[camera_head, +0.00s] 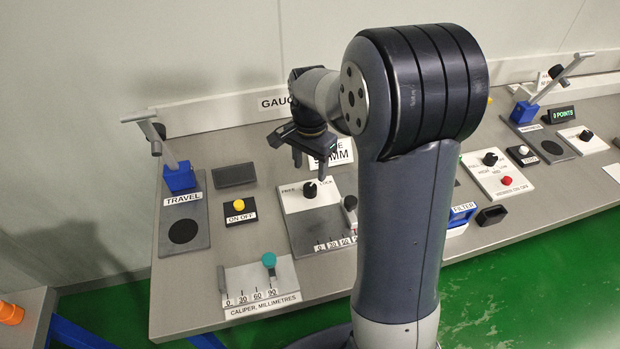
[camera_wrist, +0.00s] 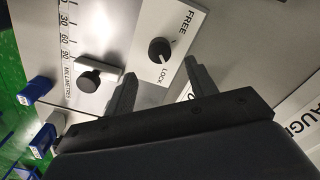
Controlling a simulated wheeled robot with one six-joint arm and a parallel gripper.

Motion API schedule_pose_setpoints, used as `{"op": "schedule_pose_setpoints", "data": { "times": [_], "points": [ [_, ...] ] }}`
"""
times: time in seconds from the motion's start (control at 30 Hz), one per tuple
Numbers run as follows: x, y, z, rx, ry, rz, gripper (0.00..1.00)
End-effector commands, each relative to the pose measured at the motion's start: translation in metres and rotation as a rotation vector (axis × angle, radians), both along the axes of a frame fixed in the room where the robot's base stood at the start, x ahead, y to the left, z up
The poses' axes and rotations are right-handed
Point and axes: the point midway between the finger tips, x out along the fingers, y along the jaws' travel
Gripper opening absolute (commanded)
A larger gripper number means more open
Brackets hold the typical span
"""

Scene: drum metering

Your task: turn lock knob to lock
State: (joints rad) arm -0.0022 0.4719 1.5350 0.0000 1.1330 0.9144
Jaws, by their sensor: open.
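The lock knob (camera_head: 310,189) is a small black round knob on a white plate with FREE on its left and LOCK on its right in the head view. The knob lies beyond the fingertips and is not touched.
A slider with a dark knob (camera_head: 350,203) stands beside the plate on a 0-to-90 scale. A caliper with a teal knob (camera_head: 268,260) is in front. A yellow button (camera_head: 239,205) and a blue TRAVEL stand (camera_head: 180,177) are to the left. My arm hides part of the bench.

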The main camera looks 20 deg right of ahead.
Motion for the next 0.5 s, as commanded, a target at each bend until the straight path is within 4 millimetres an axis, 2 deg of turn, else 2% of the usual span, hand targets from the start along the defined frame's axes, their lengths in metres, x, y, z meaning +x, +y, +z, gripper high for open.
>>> {"op": "schedule_pose_setpoints", "data": {
  "times": [0.1, 0.2, 0.5],
  "points": [
    [0.0, 0.0, 0.02, 0.0, -0.003, 0.0, 0.54],
    [0.0, 0.0, 0.031, 0.0, -0.001, 0.0, 0.54],
    [0.0, 0.0, 0.038, 0.0, 0.001, 0.0, 0.54]
  ]
}}
